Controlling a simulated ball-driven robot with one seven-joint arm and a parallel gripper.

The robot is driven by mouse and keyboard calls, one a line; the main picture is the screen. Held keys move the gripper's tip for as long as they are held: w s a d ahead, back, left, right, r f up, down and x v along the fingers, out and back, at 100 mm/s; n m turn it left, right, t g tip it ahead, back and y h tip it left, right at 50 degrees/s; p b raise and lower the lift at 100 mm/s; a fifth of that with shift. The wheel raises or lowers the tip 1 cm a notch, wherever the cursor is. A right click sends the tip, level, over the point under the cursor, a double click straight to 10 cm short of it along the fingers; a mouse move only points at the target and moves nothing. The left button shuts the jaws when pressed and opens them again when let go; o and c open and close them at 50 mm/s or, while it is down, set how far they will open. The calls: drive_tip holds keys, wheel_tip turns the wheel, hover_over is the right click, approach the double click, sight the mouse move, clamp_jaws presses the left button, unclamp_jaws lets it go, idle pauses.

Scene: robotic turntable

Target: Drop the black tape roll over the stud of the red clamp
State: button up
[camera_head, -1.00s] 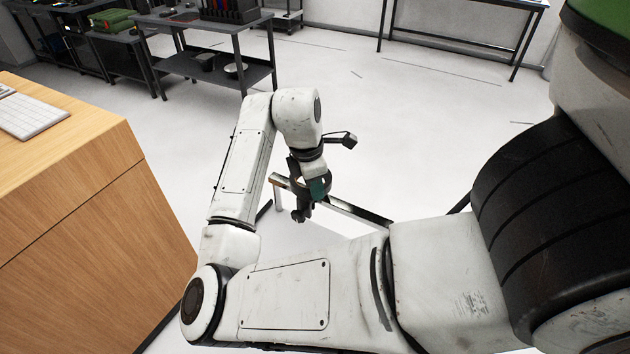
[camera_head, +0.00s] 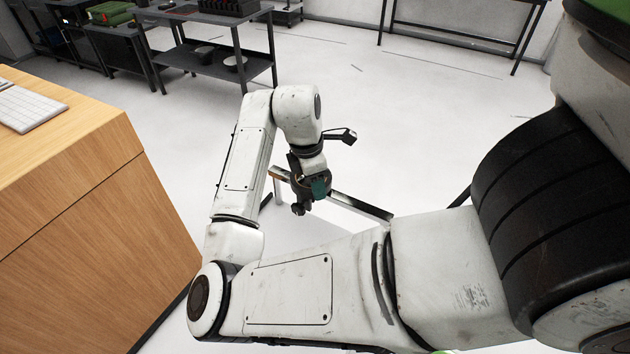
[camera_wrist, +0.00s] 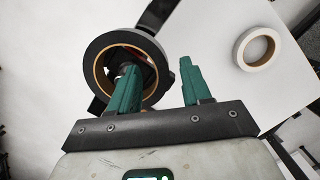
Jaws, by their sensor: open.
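The black tape roll (camera_wrist: 125,36), with a tan inner ring, shows face-on in the wrist view. My gripper (camera_wrist: 158,64) has its two green fingers apart, one overlapping the roll's hole and the other beyond its right side, so the roll's right wall lies between them. I cannot tell whether they touch it. A little red and some metal show through the hole, probably part of the red clamp (camera_wrist: 139,54). The stud is not clearly visible, so I cannot tell whether the roll is around it. In the head view my gripper (camera_head: 312,192) is small and low beside the dark roll.
A white tape roll (camera_wrist: 240,47) lies on a white surface at right in the wrist view. A metal bar (camera_head: 355,206) runs beside my gripper. A wooden desk (camera_head: 100,235) stands at left; dark shelving (camera_head: 207,60) is behind. The floor between is open.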

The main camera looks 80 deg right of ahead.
drive_tip(key=shift+r, duration=0.1)
wheel_tip(320, 180, up, 10)
drive_tip(key=w, duration=0.1)
drive_tip(key=shift+w+a+r+p, duration=0.2)
drive_tip(key=shift+a+r+p, duration=0.05)
drive_tip(key=shift+a+p, duration=0.2)
idle(0.6)
